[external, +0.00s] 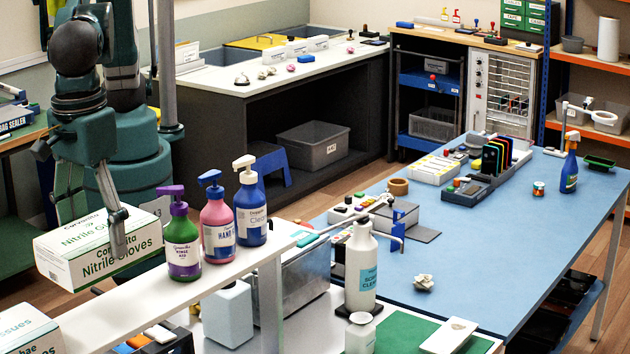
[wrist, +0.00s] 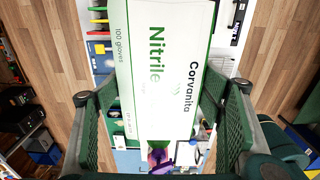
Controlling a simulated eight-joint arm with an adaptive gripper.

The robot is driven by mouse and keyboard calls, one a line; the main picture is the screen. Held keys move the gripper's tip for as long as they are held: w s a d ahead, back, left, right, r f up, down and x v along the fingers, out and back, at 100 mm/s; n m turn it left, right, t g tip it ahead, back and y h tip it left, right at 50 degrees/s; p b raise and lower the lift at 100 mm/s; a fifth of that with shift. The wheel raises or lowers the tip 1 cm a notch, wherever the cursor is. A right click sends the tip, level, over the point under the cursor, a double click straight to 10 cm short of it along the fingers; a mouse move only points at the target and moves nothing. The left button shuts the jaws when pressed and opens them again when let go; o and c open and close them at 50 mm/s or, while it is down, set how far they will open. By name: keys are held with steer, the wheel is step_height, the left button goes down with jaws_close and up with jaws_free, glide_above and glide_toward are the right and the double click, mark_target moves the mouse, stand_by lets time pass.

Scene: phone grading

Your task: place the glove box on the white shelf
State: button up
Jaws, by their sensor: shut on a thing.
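The glove box (external: 75,251), white and green with "Nitrile Gloves" on it, is held by my gripper (external: 116,232) at the left of the external view. In the wrist view the box (wrist: 172,60) fills the middle, between the two green finger pads of my gripper (wrist: 163,115). The white shelf (external: 225,276) runs from the lower left to the centre of the external view. The box shows just behind and left of the shelf's left part; I cannot tell its exact gap or height above it.
Purple-green (external: 182,240), pink (external: 217,222) and blue (external: 250,210) pump bottles stand on the shelf's right part. A tissue box (external: 28,330) is at the lower left corner. Bare shelf shows between that box and the bottles. A blue table (external: 480,240) is at the right.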

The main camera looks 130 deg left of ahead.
steer(key=shift+f, duration=0.1)
steer(key=shift+f+p, duration=0.5)
steer(key=shift+f, duration=2.3)
steer(key=shift+f+p, duration=0.35)
steer(key=shift+f, duration=1.75)
steer(key=shift+f, duration=0.15)
steer(key=o, duration=1.1)
steer(key=shift+c, duration=0.2)
steer(key=shift+r, duration=0.2)
step_height(320, 180, up, 12)
steer(key=shift+d+f+b, duration=0.1)
steer(key=shift+d+b, duration=0.05)
steer(key=shift+b, duration=0.65)
